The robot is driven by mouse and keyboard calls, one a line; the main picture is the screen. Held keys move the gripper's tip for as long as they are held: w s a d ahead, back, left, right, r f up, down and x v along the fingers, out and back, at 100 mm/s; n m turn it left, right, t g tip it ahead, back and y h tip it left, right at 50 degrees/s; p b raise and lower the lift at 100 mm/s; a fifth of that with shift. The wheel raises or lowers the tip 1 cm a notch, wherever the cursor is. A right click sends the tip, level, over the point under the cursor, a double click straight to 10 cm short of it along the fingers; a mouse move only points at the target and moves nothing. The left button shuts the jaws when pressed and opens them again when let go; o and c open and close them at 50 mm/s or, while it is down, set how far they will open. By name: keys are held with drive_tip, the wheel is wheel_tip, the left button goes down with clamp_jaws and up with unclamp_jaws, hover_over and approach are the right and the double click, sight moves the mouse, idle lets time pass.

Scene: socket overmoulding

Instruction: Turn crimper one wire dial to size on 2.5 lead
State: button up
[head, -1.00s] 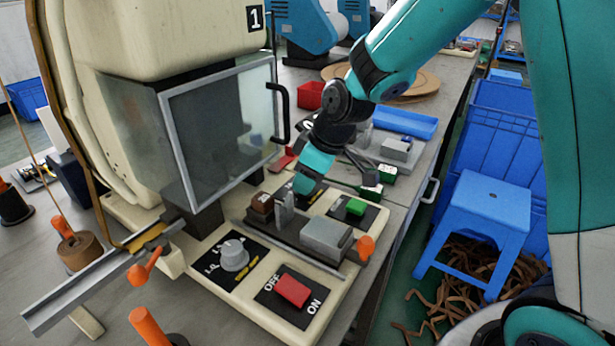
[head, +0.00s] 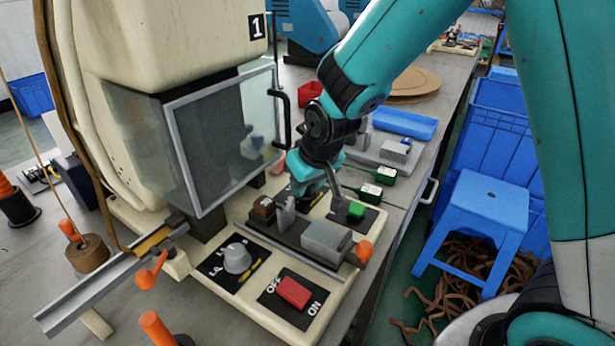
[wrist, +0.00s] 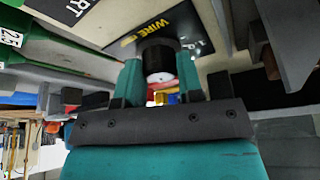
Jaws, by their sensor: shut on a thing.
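Crimper one (head: 150,40) is the cream machine marked 1 at the left of the head view. Its wire dial (wrist: 158,58) is a black knob with a pale end, on a black panel (wrist: 190,30) lettered WIRE in yellow. My gripper (wrist: 160,80) is shut on this dial, one finger on each side. In the head view my gripper (head: 308,188) hides the dial, and its pointer and setting cannot be read. A green tag (wrist: 10,38) reading 2.5 shows at the left of the wrist view.
A grey knob (head: 237,257), a red OFF/ON switch (head: 293,292) and a green button (head: 356,210) are on the same base. A grey block (head: 326,240) stands close in front of my gripper. The guard door (head: 225,135) is behind it. Green-tagged leads (head: 384,175) lie to the right.

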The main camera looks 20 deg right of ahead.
drive_tip(key=shift+a+m+h+p, duration=0.1)
drive_tip(key=shift+m+h+p, duration=0.65)
drive_tip(key=shift+m, duration=1.55)
drive_tip(key=o, duration=0.9)
drive_tip(key=p+v, duration=0.1)
drive_tip(key=v, duration=0.7)
drive_tip(key=p+v, duration=0.1)
drive_tip(key=v, duration=0.8)
drive_tip(key=shift+s+a+r, duration=0.1)
drive_tip(key=shift+a+r, duration=0.1)
drive_tip(key=shift+a, duration=0.05)
